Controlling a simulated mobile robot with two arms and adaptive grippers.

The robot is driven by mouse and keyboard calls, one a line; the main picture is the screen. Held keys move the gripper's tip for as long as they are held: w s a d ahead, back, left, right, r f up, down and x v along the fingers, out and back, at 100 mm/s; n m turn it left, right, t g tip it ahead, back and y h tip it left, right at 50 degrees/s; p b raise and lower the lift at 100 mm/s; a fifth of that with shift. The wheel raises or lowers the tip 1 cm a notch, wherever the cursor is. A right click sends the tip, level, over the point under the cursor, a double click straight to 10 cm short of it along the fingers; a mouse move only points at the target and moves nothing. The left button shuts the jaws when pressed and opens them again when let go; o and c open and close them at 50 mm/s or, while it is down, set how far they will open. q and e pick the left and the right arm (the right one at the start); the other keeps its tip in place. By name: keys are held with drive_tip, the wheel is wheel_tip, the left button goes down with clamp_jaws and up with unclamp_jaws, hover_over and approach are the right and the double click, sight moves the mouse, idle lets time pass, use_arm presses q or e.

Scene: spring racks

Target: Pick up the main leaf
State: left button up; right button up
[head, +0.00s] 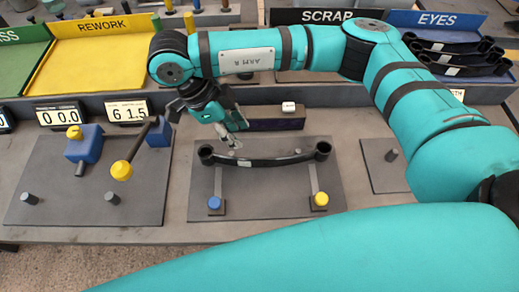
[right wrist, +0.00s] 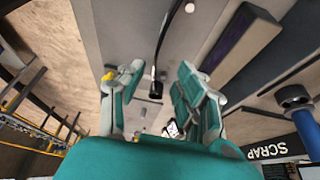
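The main leaf (head: 275,161), a dark curved strip with a rolled eye at each end and a small pale label, lies across the middle grey plate (head: 240,205). My right gripper (head: 235,140) is just behind and above its left half. In the right wrist view the two fingers (right wrist: 162,80) are spread apart, with a dark strip (right wrist: 164,45), which looks like the leaf, running between them. I see no grip on it. The exact gap between fingertips and leaf cannot be told. My left gripper is in neither view.
A dark box with a purple face (head: 275,124) stands close behind the leaf. Blue (head: 214,203) and yellow (head: 320,199) knobs stand at the plate's front. The left plate (head: 60,190) holds a blue-and-yellow fixture. Several leaves lie in the EYES bin (head: 440,20).

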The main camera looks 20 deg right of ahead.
approach(259, 159)
wheel_tip(259, 159, down, 2)
drive_tip(key=shift+s+d+f+p, duration=0.2)
drive_tip(key=shift+d+f+p, duration=0.65)
drive_tip(key=shift+f, duration=0.4)
drive_tip(key=shift+p+x, duration=0.5)
drive_tip(key=shift+x, duration=0.3)
drive_tip(key=p+x, duration=0.1)
drive_tip(key=x, duration=0.2)
drive_tip(key=shift+d+f+p, duration=0.15)
drive_tip(key=shift+f+p, duration=0.2)
drive_tip(key=shift+s+d+f, duration=0.1)
drive_tip(key=shift+f, duration=0.15)
clamp_jaws()
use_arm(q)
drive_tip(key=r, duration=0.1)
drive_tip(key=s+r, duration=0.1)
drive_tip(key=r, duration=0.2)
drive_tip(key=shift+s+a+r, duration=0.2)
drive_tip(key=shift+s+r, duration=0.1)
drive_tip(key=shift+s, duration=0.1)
